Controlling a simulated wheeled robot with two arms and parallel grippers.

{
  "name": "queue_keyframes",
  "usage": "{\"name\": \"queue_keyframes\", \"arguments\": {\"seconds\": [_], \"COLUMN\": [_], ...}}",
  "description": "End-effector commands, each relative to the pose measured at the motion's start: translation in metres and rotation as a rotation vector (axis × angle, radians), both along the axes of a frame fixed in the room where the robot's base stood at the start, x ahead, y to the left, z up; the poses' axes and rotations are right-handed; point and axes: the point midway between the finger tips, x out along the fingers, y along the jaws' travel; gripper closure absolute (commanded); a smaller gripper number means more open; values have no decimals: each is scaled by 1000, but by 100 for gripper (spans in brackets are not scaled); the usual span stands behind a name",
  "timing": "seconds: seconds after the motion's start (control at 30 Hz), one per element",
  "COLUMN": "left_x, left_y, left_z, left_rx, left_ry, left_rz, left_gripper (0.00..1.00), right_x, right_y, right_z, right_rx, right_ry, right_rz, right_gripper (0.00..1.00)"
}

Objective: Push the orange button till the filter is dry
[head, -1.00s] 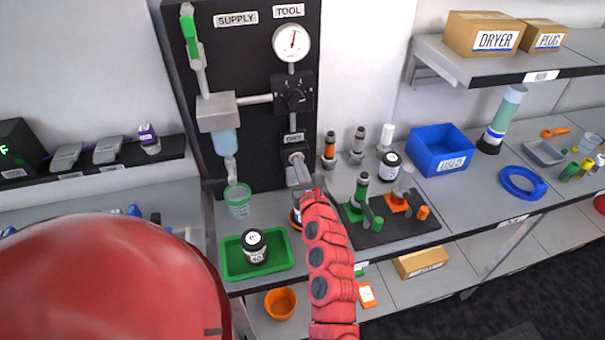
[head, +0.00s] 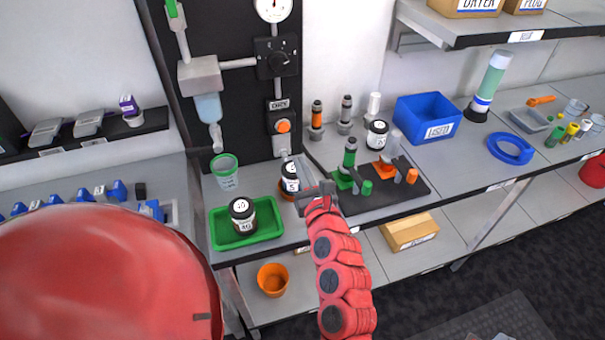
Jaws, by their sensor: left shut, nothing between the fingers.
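I cannot clearly single out a filter. My right gripper is not in view.
A green tray (head: 218,236) with a dark jar (head: 242,213) lies left of the gripper. A green cup (head: 225,172) stands behind it. A black mat (head: 408,194) with green and orange fittings lies to the right, near a blue bin (head: 428,117).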

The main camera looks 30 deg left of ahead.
Motion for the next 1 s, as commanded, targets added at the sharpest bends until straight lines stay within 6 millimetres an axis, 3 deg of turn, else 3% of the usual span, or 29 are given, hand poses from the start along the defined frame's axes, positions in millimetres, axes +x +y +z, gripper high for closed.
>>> {"name": "queue_keyframes", "arguments": {"seconds": [0.23,1.0], "left_x": [-8,-8], "left_y": [-9,-9], "left_z": [-1,-1], "left_rx": [-3,-2], "left_ry": [1,1], "left_rz": [0,1], "left_gripper": [100,100], "right_x": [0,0], "right_y": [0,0], "right_z": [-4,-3], "right_rx": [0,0], "right_ry": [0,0], "right_rz": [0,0], "right_gripper": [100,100]}}
